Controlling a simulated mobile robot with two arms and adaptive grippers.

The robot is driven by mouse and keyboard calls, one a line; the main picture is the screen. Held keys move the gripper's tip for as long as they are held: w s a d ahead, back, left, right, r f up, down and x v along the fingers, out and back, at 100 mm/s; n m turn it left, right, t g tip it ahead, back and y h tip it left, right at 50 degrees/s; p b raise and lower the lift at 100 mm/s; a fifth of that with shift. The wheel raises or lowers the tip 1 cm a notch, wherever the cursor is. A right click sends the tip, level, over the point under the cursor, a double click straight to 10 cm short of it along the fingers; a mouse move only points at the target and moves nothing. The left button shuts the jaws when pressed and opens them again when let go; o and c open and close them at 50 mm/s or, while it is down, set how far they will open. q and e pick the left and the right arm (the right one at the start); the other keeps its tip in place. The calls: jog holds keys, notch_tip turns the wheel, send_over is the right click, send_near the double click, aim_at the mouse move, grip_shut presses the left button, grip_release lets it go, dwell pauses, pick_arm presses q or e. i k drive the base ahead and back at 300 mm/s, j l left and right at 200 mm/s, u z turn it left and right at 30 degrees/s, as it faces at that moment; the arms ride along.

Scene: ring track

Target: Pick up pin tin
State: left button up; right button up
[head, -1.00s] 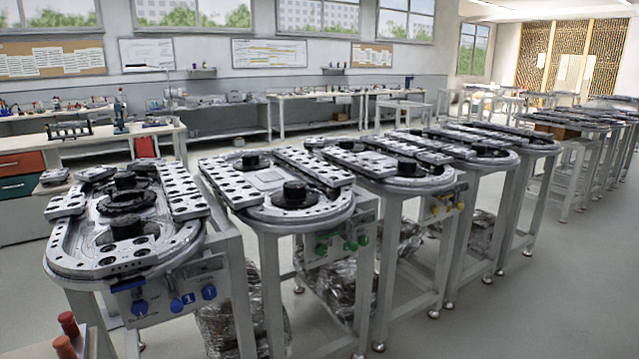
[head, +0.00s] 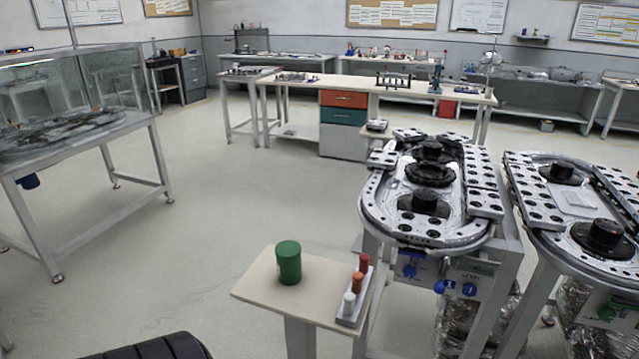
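A dark green cylindrical tin (head: 288,263), which I take to be the pin tin, stands upright on a small pale side table (head: 258,291) in the lower middle of the head view. Nothing is touching it except the tabletop. Neither of my grippers shows in the head view.
A ring track station (head: 428,235) stands just right of the small table, with another (head: 572,240) beyond it. A glass-topped case on a table (head: 75,150) stands at the left. Open grey floor (head: 200,240) lies between. A workbench (head: 335,87) stands behind.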

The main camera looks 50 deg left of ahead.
aim_at(288, 253)
jog(key=u, duration=1.8)
